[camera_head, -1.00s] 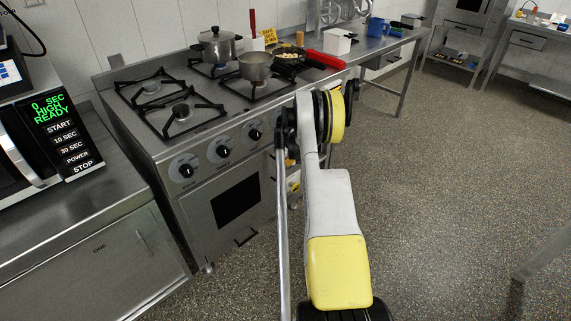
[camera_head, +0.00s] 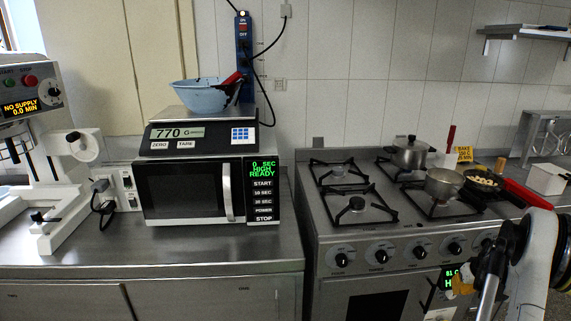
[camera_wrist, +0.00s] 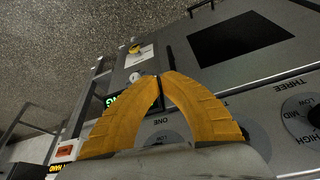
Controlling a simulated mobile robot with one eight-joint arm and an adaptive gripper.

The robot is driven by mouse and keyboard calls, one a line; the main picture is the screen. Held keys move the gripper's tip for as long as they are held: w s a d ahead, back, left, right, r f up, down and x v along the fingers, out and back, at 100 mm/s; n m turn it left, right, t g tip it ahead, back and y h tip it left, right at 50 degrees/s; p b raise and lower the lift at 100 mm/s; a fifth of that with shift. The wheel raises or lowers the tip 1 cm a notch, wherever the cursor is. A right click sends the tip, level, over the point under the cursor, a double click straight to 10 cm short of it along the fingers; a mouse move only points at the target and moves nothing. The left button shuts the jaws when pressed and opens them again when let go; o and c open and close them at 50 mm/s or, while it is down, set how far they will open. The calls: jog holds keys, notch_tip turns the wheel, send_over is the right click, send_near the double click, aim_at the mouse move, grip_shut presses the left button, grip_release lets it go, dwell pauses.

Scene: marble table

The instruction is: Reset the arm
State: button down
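My gripper (camera_wrist: 160,76) shows in the wrist view with two orange fingers that arch toward each other and meet at the tips. Nothing shows between them. It hangs in front of the stove, whose knobs (camera_wrist: 298,105) and dark oven window (camera_wrist: 240,42) lie beyond the fingers in that view. In the head view my arm is at the lower right, in front of the right part of the stove (camera_head: 330,225).
A pot (camera_head: 410,153), a saucepan (camera_head: 444,183) and a frying pan (camera_head: 484,184) are on the stove. A microwave (camera_head: 185,190) bearing a scale (camera_head: 190,136) and blue bowl (camera_head: 199,95) stands left. A white container (camera_head: 546,179) is right. The counter front (camera_head: 200,250) is clear.

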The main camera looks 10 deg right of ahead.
jog(key=w+a+r+n, duration=0.1)
jog(key=w+a+r, duration=0.2)
jog(key=a+r, duration=0.5)
jog(key=w+a+r, duration=0.2)
jog(key=a+r, duration=0.6)
jog(key=s+a+r+n+t, duration=0.1)
jog(key=a+r, duration=0.4)
jog(key=a, duration=0.2)
jog(key=s+a+r, duration=0.1)
jog(key=a+r, duration=0.3)
jog(key=a, duration=0.3)
jog(key=s+a+r+n+t, duration=0.1)
jog(key=s+a+r, duration=0.1)
jog(key=s+a, duration=0.35)
jog(key=s+a+r, duration=0.2)
jog(key=a+r, duration=0.1)
jog(key=a, duration=0.5)
jog(key=s+a+f+n+t+y, duration=0.1)
jog(key=s+a+f, duration=0.1)
jog(key=s+a, duration=0.8)
jog(key=shift+s+a+y, duration=0.2)
jog(key=shift+s+y, duration=0.1)
jog(key=shift+s, duration=0.8)
